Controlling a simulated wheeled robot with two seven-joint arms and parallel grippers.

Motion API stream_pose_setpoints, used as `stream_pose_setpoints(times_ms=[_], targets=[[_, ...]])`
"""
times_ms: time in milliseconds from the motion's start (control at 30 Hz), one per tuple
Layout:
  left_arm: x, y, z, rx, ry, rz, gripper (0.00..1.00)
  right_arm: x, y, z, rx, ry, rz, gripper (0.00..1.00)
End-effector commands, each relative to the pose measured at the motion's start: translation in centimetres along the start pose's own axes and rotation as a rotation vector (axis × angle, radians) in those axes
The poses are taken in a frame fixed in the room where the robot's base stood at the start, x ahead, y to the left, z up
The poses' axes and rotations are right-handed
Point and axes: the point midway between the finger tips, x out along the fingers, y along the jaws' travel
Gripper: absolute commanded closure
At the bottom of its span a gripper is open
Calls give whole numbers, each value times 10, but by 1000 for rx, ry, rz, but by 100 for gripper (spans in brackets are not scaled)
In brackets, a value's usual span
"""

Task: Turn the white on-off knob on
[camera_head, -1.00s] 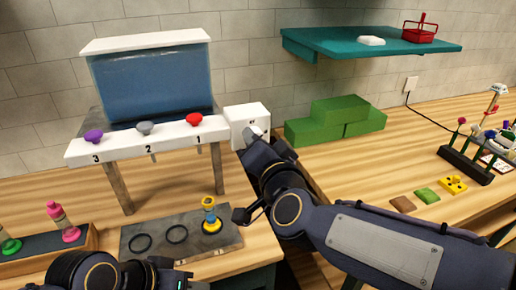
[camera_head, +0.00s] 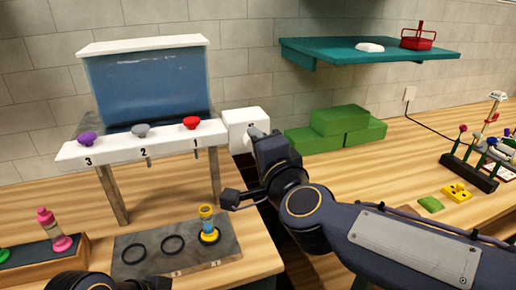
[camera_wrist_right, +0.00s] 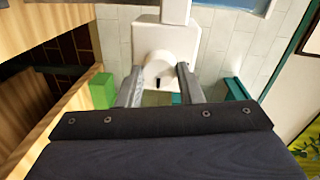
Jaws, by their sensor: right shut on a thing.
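The white on-off knob (camera_wrist_right: 159,66) is round with a small dark mark and sits on the front of a white box (camera_wrist_right: 178,38). In the head view the box (camera_head: 240,122) is at the right end of the tank's white shelf, and my right gripper (camera_head: 259,134) mostly hides the knob. In the wrist view my right gripper (camera_wrist_right: 159,76) has one finger on each side of the knob and is shut on it. Only a dark part of my left arm shows at the bottom left of the head view; its gripper is out of view.
A water tank (camera_head: 150,85) stands left of the box, above purple, grey and red knobs. Green blocks (camera_head: 335,130) lie to the right, below a teal shelf (camera_head: 360,50). A grey mat (camera_head: 140,262) with a yellow-and-blue vial (camera_head: 207,222) is in front.

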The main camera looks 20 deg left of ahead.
Motion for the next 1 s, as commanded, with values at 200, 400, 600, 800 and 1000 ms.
stream_pose_setpoints(times_ms=[200,400,600,800,1000], targets=[[0,0,0,0,0,0,64,0,1,0,12,-2,2,90],[0,0,0,0,0,0,64,0,1,0,11,-1,2,90],[0,0,0,0,0,0,64,0,1,0,10,-1,2,45],[0,0,0,0,0,0,64,0,0,0,9,-1,1,45],[0,0,0,0,0,0,64,-11,-1,0,8,-2,-1,45]])
